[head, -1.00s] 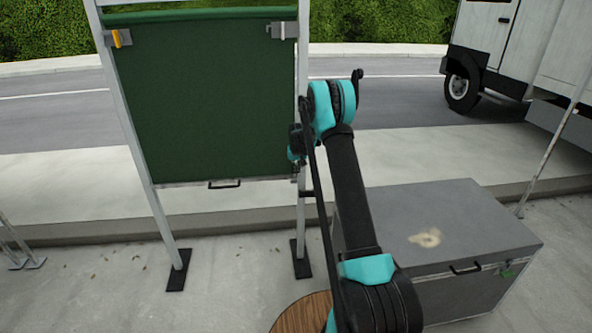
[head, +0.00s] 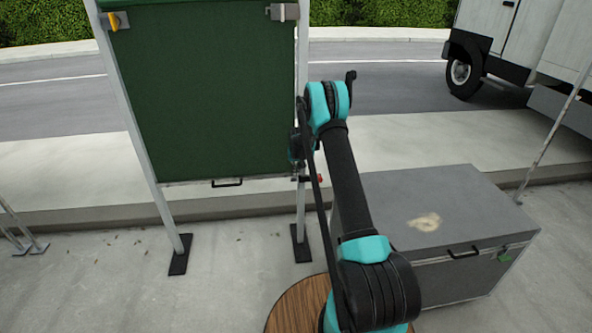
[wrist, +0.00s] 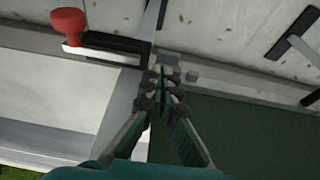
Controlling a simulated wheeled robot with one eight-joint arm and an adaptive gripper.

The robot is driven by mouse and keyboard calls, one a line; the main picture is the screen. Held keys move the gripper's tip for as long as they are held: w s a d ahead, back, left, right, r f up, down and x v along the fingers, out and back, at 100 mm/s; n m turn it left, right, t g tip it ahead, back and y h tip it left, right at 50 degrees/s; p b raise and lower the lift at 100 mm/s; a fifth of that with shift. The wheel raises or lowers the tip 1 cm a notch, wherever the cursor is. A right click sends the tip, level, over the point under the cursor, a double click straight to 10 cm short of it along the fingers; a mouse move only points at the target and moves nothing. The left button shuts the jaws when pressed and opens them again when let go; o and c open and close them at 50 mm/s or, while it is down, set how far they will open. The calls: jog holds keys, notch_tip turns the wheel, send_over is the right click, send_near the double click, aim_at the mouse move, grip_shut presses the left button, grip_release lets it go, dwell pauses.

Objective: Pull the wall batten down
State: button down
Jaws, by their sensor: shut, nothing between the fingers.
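The batten (head: 195,182) is the pale bar along the bottom edge of a dark green sheet (head: 210,95). A black handle (head: 227,182) is at its middle. In the wrist view the batten (wrist: 240,80) runs right from the post, with the handle (wrist: 312,97) at the right edge. My gripper (wrist: 166,78) is shut and empty, its fingertips at the batten's end beside the post. Whether they touch it I cannot tell. In the head view my gripper (head: 299,172) is small and partly hidden by my arm.
Two metal posts (head: 150,150) stand on black feet (head: 181,254). A black lever with a red knob (wrist: 68,25) sticks out from the right post, close to my gripper. A grey case (head: 440,195) stands at the right. A truck is parked behind.

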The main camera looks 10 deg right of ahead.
jog(key=w+v, duration=0.1)
jog(key=v, duration=1.3)
jog(key=s+d+r, duration=0.1)
jog(key=s+r, duration=0.8)
jog(key=s, duration=0.4)
jog(key=s+d+f, duration=0.1)
jog(key=s+d, duration=0.1)
jog(key=s, duration=3.7)
jog(key=shift+f+t, duration=0.4)
